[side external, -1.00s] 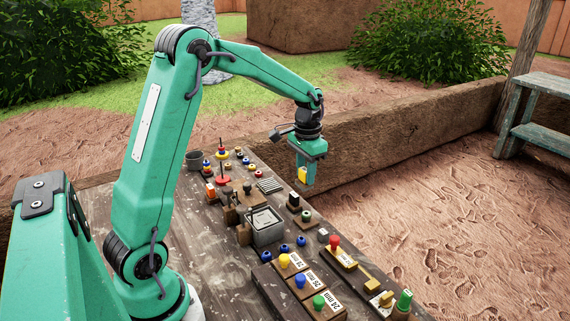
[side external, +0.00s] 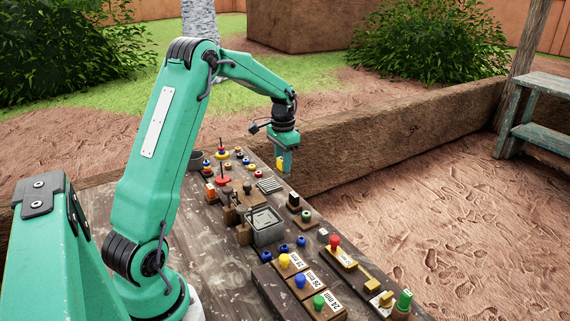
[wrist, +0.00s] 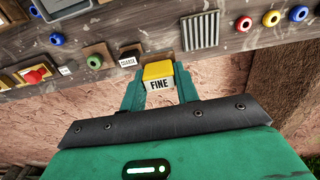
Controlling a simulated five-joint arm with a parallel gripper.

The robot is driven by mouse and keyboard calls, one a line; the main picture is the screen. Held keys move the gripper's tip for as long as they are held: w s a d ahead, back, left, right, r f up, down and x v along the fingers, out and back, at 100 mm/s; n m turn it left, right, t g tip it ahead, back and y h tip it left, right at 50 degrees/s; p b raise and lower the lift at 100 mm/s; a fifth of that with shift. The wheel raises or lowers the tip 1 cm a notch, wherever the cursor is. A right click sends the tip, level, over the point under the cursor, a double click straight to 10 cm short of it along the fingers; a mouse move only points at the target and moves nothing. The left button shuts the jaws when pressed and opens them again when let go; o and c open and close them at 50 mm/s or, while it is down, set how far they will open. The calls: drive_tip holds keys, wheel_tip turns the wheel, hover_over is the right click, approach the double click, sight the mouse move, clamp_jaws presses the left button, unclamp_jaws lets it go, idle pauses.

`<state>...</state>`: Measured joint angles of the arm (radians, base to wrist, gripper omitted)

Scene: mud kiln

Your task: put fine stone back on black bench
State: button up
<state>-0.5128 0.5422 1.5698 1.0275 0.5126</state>
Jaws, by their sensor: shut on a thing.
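The fine stone (wrist: 158,72), a yellow-topped block with a white face reading FINE, is between the fingers of my gripper (wrist: 158,93) in the wrist view. In the side view my gripper (side external: 284,166) points down with the yellow stone (side external: 280,162) in it, held above the table's far right edge. A black and white stone reading COARSE (wrist: 129,59) stands on a small brown block near that edge; it also shows in the side view (side external: 294,198). I cannot tell which piece is the black bench.
A grey slotted plate (side external: 269,185) lies near my gripper. A green ring on a wooden block (side external: 307,216), a grey basin (side external: 266,228) and several coloured knobs crowd the table. A mud wall (side external: 400,135) runs behind. Bare ground lies past the table's right edge.

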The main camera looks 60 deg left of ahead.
sight(283, 176)
drive_tip(key=shift+f, duration=2.7)
drive_tip(key=shift+f, duration=0.1)
drive_tip(key=shift+f, duration=1.8)
drive_tip(key=shift+f, duration=0.15)
drive_tip(key=o, duration=0.7)
wheel_tip(283, 176, up, 12)
drive_tip(key=shift+r, duration=0.2)
